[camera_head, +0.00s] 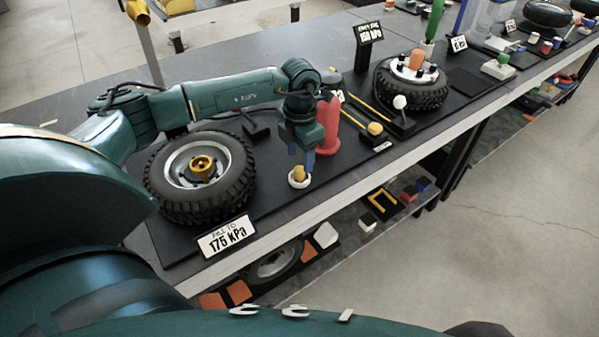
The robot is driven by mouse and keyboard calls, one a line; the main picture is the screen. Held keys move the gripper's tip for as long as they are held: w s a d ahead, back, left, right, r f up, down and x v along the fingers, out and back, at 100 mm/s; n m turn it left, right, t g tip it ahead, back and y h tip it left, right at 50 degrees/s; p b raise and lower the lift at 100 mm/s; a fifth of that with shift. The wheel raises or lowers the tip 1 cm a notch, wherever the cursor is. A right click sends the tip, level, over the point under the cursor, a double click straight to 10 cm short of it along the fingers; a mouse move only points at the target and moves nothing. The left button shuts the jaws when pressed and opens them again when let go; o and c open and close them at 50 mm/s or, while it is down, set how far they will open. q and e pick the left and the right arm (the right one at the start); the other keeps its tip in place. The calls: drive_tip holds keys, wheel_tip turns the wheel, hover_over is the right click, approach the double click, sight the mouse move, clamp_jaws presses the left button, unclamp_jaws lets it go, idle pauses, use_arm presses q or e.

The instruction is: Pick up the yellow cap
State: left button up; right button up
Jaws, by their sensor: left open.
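A small yellow cap (299,172) sits in a white round holder (293,184) on the black mat, near the front edge of the bench. My left gripper (302,158) points down right above the cap, with its blue fingers close to it. It is open; whether the fingers touch the cap or reach around it is too small to tell. My right gripper is not in view.
A tyre (164,190) with a gold hub lies left of the cap, behind a "175 kPa" sign (227,236). A red cylinder (328,128) stands close behind the gripper. A yellow knob (375,128) and another tyre (436,96) are farther right.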

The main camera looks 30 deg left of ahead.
sight(299, 168)
use_arm(q)
drive_tip(key=f, duration=0.4)
drive_tip(key=shift+s, duration=0.2)
drive_tip(key=shift+c, duration=0.4)
drive_tip(key=c, duration=1)
